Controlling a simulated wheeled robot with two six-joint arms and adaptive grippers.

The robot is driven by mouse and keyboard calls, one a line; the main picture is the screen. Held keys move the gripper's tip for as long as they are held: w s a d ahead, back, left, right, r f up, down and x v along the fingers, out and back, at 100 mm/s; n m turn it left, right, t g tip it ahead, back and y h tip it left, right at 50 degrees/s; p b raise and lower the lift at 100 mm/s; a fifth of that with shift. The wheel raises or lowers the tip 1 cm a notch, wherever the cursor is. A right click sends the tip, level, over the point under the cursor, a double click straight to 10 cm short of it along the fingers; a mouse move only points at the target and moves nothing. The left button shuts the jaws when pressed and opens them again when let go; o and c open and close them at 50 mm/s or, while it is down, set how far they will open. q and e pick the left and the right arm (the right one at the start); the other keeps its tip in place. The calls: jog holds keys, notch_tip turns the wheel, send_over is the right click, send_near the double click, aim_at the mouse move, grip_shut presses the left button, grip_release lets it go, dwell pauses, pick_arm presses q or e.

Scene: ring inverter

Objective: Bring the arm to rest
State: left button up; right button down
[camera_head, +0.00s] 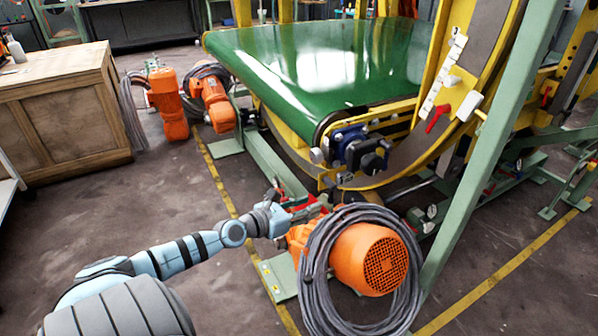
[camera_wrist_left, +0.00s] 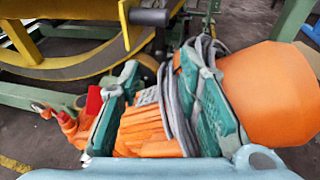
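My left arm (camera_head: 190,250) reaches in from the lower left in the head view. Its gripper (camera_head: 308,207) is just above and left of an orange motor (camera_head: 370,258) with a grey cable coil (camera_head: 318,262) around it. In the left wrist view the gripper (camera_wrist_left: 160,78) shows two green fingers spread well apart. The motor's ribbed orange body (camera_wrist_left: 145,130) and strands of grey cable (camera_wrist_left: 180,95) show between them. I see no firm hold on either; whether the right finger touches the cable I cannot tell. My right gripper is not in view.
A green conveyor belt (camera_head: 320,60) in a yellow ring frame (camera_head: 465,80) stands behind the gripper. A green post (camera_head: 490,150) rises at the right. Two more orange motors (camera_head: 168,103) and a wooden cabinet (camera_head: 62,120) stand at the left. Floor between cabinet and arm is clear.

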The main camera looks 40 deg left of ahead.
pick_arm(q)
jog(key=v, duration=0.3)
jog(key=shift+s, duration=0.35)
